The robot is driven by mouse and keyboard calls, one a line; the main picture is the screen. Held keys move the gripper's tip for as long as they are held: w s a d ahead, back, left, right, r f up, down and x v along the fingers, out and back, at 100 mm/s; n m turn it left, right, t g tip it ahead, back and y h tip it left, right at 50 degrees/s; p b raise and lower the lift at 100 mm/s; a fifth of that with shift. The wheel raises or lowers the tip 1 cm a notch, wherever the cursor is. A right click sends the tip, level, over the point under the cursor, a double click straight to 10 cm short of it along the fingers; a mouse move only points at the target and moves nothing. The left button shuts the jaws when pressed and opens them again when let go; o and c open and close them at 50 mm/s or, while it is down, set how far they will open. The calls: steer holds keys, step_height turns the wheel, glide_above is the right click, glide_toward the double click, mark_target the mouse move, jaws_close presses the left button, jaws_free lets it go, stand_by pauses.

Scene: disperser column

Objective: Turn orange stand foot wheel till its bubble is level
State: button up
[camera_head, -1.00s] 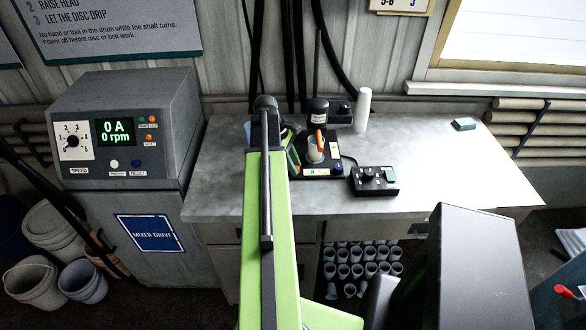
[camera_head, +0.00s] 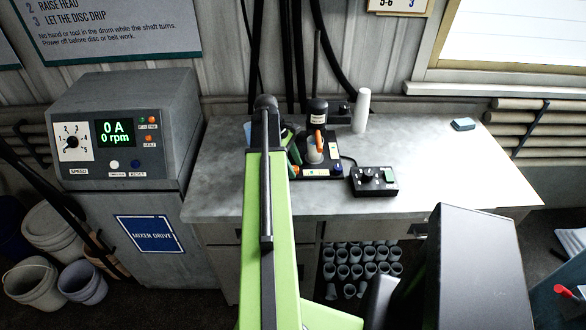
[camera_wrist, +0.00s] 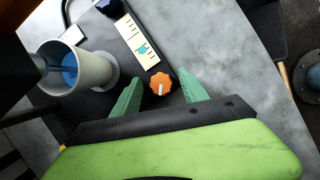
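The orange foot wheel (camera_wrist: 161,85), with a pale mark on its face, sits at the corner of the dark stand base in the wrist view. My gripper (camera_wrist: 160,76) is open, with one green finger on each side of the wheel and a small gap showing on both sides. A pale strip (camera_wrist: 136,42) with a small blue-green spot lies on the base beside the wheel; whether this spot is the bubble, and whether it is centred, is too small to tell. In the head view the small stand mixer (camera_head: 317,108) stands on the bench, and my arm hides much of my gripper.
A grey cup (camera_wrist: 95,70) with blue contents stands on the base, left of the wheel. In the head view a black control box (camera_head: 373,182) lies right of the stand, and a white cylinder (camera_head: 362,110) stands behind. The bench's right side (camera_head: 450,165) is mostly clear.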

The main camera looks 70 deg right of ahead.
steer(key=p+v, duration=1.6)
steer(key=v, duration=0.1)
steer(key=shift+r, duration=0.25)
